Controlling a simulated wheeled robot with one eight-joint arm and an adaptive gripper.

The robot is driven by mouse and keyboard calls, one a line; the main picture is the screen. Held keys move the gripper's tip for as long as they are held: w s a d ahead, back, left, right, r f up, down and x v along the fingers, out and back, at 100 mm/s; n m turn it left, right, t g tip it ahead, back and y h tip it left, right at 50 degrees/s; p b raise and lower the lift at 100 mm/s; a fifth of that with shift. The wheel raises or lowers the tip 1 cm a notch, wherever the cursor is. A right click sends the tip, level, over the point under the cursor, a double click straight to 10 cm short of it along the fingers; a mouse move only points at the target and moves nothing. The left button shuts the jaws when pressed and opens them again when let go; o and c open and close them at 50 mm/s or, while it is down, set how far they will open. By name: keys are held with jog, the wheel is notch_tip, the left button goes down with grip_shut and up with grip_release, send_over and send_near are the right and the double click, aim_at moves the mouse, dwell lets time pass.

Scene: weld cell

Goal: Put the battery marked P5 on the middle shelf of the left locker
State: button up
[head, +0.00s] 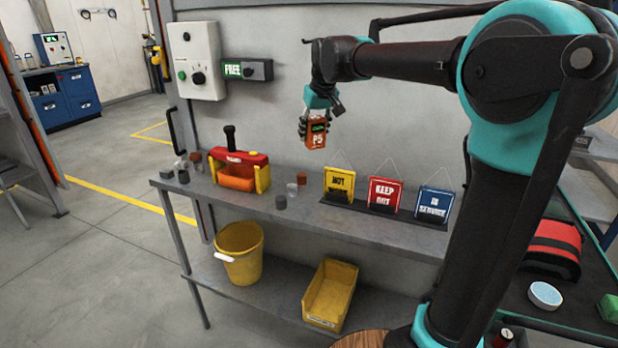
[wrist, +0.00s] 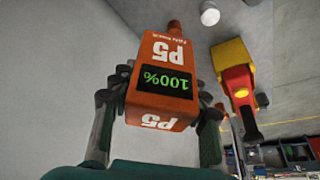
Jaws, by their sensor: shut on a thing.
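The battery marked P5 (head: 316,133) is an orange block with a dark display. My gripper (head: 318,112) is shut on it and holds it in the air above the grey shelf bench, in front of the grey wall. In the wrist view the battery (wrist: 158,85) sits between the two fingers and its display reads 100%. The label appears upside down there. No locker can be made out for certain in either view.
The bench (head: 300,218) carries a red and yellow tool (head: 240,171), small blocks and three signs (head: 384,193). A yellow bucket (head: 241,255) and yellow bin (head: 330,294) stand on its lower shelf. A blue cabinet (head: 62,97) stands far left. Open floor lies left.

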notch_tip(320, 180, down, 15)
jog(key=shift+r, duration=0.1)
dwell(0.3)
jog(key=o, duration=1.5)
jog(key=shift+c, duration=0.2)
